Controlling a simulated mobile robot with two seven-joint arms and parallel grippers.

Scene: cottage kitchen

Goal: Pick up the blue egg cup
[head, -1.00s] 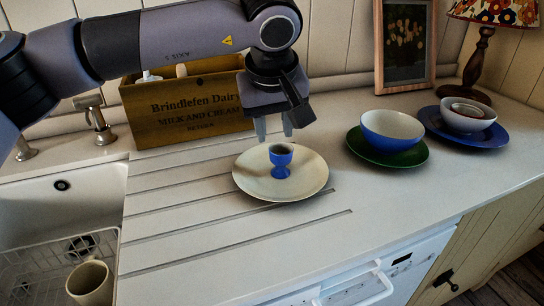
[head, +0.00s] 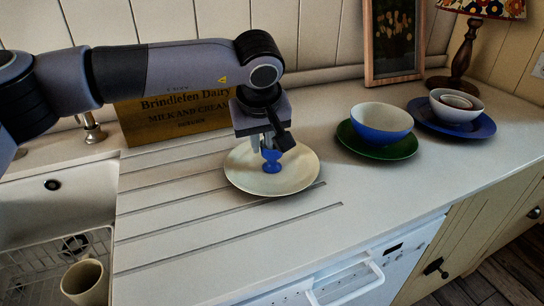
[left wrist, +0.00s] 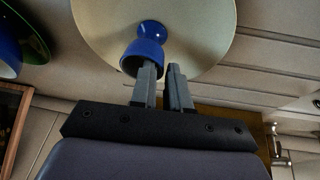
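The blue egg cup (head: 272,164) stands upright on a cream plate (head: 300,181) on the counter. In the left wrist view the cup (left wrist: 150,34) shows its open rim towards my fingers. My left gripper (head: 265,146) points down at the cup's rim. In the left wrist view the left gripper (left wrist: 162,72) has a narrow gap between its fingers. One fingertip overlaps the cup's mouth, and the other is just beside the rim. I cannot tell whether either touches the cup. My right gripper is not in view.
A wooden dairy crate (head: 178,122) stands behind the plate. To the right are a blue bowl (head: 382,118) on a green plate (head: 352,145) and nested bowls (head: 455,106) on a blue plate (head: 488,127). The sink with a mug (head: 84,283) is at left. The front counter is clear.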

